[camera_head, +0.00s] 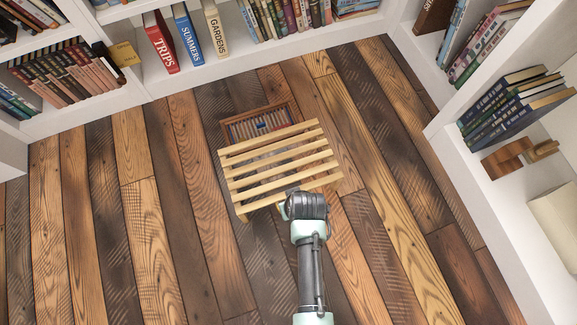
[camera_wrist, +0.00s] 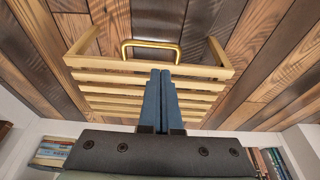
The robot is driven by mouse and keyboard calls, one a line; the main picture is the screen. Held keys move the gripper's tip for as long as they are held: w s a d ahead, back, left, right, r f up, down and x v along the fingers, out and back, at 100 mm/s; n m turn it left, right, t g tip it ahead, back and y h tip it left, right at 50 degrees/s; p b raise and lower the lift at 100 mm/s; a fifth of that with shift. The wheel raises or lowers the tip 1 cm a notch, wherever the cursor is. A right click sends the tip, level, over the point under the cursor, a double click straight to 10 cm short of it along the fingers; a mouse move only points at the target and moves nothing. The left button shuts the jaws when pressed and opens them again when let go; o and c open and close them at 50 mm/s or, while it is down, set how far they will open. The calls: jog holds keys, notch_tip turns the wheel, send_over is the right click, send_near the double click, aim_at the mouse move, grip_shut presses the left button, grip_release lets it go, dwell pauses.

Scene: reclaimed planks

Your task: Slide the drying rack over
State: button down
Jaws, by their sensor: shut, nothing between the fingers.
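The drying rack (camera_head: 280,160) is a pale wooden slatted frame low over the plank floor in the head view. Its slats (camera_wrist: 105,75) also show in the wrist view, with two side pieces reaching toward the top of the picture. A brass handle (camera_wrist: 150,44) shows by the rack's end slat, just beyond my fingertips. My gripper (camera_wrist: 160,72) is shut and empty, with its blue fingers over the slats. In the head view my gripper (camera_head: 291,197) is at the rack's near edge; its fingertips are hidden there. I cannot tell whether it touches the rack.
A brown wooden frame (camera_head: 259,118) with blue and red items inside lies partly under the rack's far side. White bookshelves (camera_head: 260,55) close off the back, and another shelf (camera_head: 478,165) stands at right. The plank floor (camera_head: 130,220) is clear to the left.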

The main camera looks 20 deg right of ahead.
jog(key=b+x, duration=0.6)
jog(key=x, duration=0.3)
jog(key=shift+b, duration=0.3)
jog(key=shift+w, duration=0.1)
